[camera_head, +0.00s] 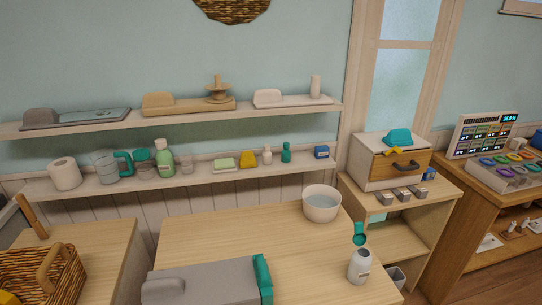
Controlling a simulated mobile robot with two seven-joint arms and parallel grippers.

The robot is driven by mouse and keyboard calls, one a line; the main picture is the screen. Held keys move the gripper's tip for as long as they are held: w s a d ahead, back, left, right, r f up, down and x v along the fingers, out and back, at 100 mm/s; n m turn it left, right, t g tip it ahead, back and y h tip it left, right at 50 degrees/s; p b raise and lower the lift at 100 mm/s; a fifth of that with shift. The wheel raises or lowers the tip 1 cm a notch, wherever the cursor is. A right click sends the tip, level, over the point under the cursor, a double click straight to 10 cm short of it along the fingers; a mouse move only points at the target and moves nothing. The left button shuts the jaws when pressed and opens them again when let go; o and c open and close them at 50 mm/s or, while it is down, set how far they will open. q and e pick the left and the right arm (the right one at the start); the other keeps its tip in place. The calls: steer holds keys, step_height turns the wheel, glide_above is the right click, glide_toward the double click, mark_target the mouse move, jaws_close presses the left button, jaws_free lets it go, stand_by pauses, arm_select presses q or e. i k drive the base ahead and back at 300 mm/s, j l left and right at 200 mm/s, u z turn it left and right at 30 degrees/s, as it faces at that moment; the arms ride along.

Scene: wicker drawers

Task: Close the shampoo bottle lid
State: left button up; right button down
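A small pale grey-white bottle (359,268) stands upright near the right front corner of the light wood table (215,237). It has a label on its front and a dark opening at its top. A teal lid (359,239) shows just above and behind that opening, tilted up and not covering it. Whether a hinge joins the lid to the bottle is too small to tell. Neither of my grippers is in view, and nothing touches the bottle.
A white bowl (321,209) of water stands behind the bottle. A grey box-like object with a teal end (263,279) lies at the front left. A small bin (396,277) is beside the table. The table's middle is clear. Shelves (210,179) hold several items.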

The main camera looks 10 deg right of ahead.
mark_target(359, 238)
steer(key=i+l+u, duration=0.1)
steer(key=l+u, duration=0.15)
steer(key=l, duration=0.85)
steer(key=l+u, duration=0.25)
steer(key=l, duration=0.8)
